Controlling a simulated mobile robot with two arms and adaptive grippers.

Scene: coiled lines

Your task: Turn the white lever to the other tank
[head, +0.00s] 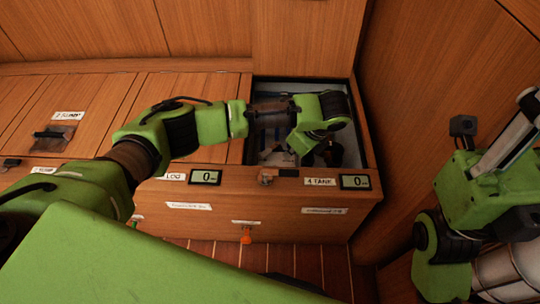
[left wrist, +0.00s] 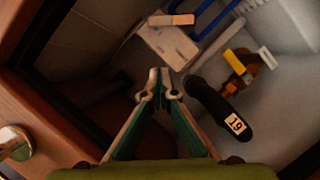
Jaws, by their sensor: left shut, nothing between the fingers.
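My left gripper (left wrist: 160,84) reaches down into the open locker (head: 365,150). In the left wrist view its fingertips are together with nothing between them. Just beyond the tips is a white block (left wrist: 168,45) with a short pale bar (left wrist: 172,20) across its top. To the right, a brown and orange fitting (left wrist: 242,72) carries a yellowish bar (left wrist: 233,62) and a small white piece (left wrist: 268,57). I cannot tell for sure which pale part is the white lever. The fingertips look apart from all of these.
A black curved handle or hose marked 19 (left wrist: 225,112) lies close right of the fingers. Blue pipes (left wrist: 212,28) run behind. The locker's wooden front wall (head: 250,215) carries two small displays and labels. A wooden wall rises at right.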

